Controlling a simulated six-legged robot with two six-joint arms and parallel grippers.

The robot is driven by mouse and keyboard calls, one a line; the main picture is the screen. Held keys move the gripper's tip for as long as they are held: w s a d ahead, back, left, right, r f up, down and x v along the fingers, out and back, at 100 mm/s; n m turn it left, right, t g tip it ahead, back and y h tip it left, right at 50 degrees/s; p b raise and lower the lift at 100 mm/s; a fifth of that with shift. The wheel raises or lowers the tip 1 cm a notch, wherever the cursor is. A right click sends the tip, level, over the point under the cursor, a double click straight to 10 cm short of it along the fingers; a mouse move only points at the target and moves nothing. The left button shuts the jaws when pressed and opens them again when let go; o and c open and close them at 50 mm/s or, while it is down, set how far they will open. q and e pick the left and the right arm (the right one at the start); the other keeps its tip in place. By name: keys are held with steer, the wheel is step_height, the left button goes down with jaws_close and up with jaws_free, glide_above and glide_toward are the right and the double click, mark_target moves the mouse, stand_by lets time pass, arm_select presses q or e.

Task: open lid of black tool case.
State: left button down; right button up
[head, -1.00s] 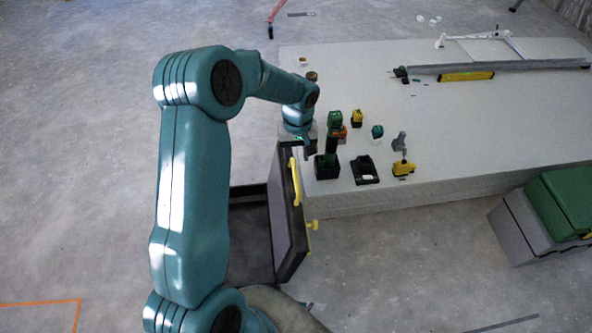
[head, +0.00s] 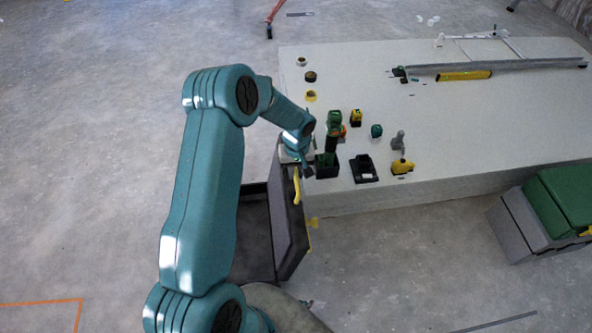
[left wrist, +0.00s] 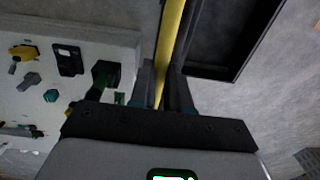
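The black tool case (head: 252,235) stands on the floor left of the white table, its dark inside showing beside its raised lid (head: 287,232). The lid stands steeply up, edge toward me. A yellow handle (head: 297,188) is on the lid's right face. My left gripper (head: 303,170) is at the lid's top end. In the left wrist view, its fingers (left wrist: 160,92) sit close together on both sides of a yellow bar (left wrist: 171,35), which looks like the handle. The open case (left wrist: 235,35) shows at upper right there. My right gripper is not in view.
A green and grey box (head: 560,205) stands at the right. Floor left of the case is clear.

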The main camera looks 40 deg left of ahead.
arm_select(q)
steer(key=s+a+r+b, duration=0.1)
steer(key=s+a, duration=0.4)
steer(key=s, duration=0.1)
steer(key=shift+s+r+b, duration=0.15)
steer(key=shift+s+b, duration=0.2)
steer(key=shift+s, duration=0.05)
steer(key=shift+a, duration=0.15)
steer(key=c, duration=1.1)
jaws_free()
step_height(320, 180, up, 16)
steer(key=shift+w+r, duration=0.15)
steer(key=shift+r, duration=0.05)
